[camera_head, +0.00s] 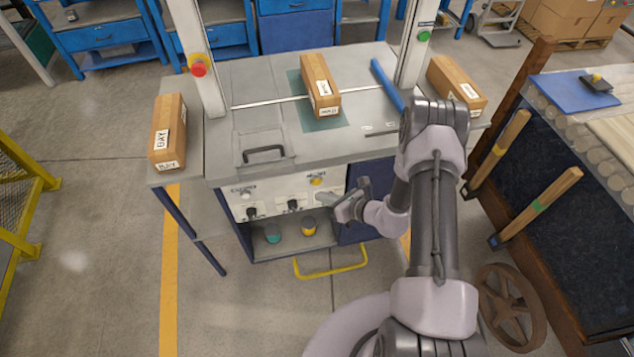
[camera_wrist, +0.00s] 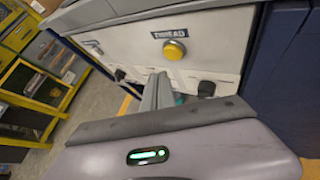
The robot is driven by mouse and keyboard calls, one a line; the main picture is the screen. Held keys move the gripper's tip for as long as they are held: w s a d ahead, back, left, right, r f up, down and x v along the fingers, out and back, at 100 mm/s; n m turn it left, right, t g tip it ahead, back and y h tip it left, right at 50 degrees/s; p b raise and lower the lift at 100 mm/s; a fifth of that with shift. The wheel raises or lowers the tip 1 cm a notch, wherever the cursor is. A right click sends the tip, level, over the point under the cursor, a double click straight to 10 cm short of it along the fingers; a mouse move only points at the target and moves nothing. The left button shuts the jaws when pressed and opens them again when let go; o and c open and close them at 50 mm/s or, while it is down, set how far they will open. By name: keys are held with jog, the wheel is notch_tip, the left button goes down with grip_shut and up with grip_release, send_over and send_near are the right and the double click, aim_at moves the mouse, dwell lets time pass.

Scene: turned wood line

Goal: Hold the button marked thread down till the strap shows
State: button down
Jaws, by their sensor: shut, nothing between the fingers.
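The yellow thread button (camera_head: 317,181) is on the white front panel (camera_head: 275,198) of the strapping machine. In the wrist view the button (camera_wrist: 174,50) sits under a label reading THREAD (camera_wrist: 169,34). My gripper (camera_head: 322,198) is in front of the panel, fingers together and empty. In the wrist view the shut fingertips (camera_wrist: 161,76) appear just below the button, with a small gap in the picture. A cardboard box (camera_head: 320,83) lies on the machine top across a pale slot line. I cannot make out a strap.
Black knobs (camera_head: 293,204) and a white button (camera_head: 246,195) share the panel. A red stop button (camera_head: 198,66) and a green button (camera_head: 424,36) are on the arch posts. A yellow rail (camera_head: 331,265) is below. A wood rack stands at the right.

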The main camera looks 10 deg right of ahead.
jog(key=shift+s, duration=1.7)
jog(key=s+a+r+n+g+y, duration=0.1)
jog(key=a+r+n+g, duration=0.2)
jog(key=r, duration=0.5)
jog(key=s+a+r+n+y, duration=0.1)
jog(key=a+r+n, duration=0.35)
jog(key=r, duration=0.35)
jog(key=a+r+n+g+y, duration=0.2)
jog(key=r+n, duration=0.3)
jog(key=r, duration=0.4)
jog(key=s+a+r+n+g+h, duration=0.2)
jog(key=s+r+n+g+h, duration=0.1)
jog(key=s+r+n, duration=0.55)
jog(key=s+d+r+n+t+h, duration=0.2)
jog(key=s+d+r+n+h, duration=0.1)
jog(key=s, duration=0.3)
jog(key=s+d+r+n+t+h, duration=0.2)
jog(key=s+d+r+h, duration=0.1)
jog(key=s+r, duration=0.2)
jog(key=shift+s+d+n+h, duration=0.3)
jog(key=shift+s+d+n, duration=0.1)
jog(key=shift+s, duration=0.35)
